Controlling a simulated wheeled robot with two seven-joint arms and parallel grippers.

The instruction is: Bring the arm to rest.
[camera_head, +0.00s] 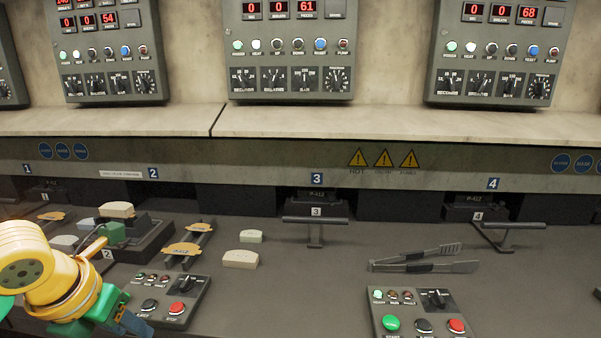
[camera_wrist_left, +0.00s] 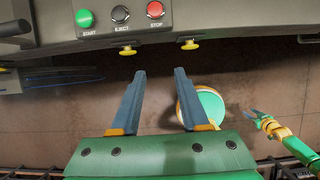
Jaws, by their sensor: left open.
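My left arm comes in at the lower left of the head view, with a yellow forearm and a green gripper body. My left gripper (camera_head: 133,322) shows there in part, cut by the bottom edge, left of a control box with a red button. In the left wrist view the two blue fingers of my left gripper (camera_wrist_left: 160,74) are apart with nothing between them. They point toward the front edge of the bench. A green and yellow arm with blue fingertips, my right gripper (camera_wrist_left: 257,117), shows small at the right of that view; its opening is unclear.
A control box (camera_head: 168,300) stands near my left gripper, another (camera_head: 418,314) farther right. Pale blocks (camera_head: 240,258), a yellow-marked part (camera_head: 183,249) and tongs (camera_head: 425,266) lie on the bench. A T-handle (camera_head: 315,221) sticks out at station 3. Brown floor (camera_wrist_left: 60,115) lies before the bench.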

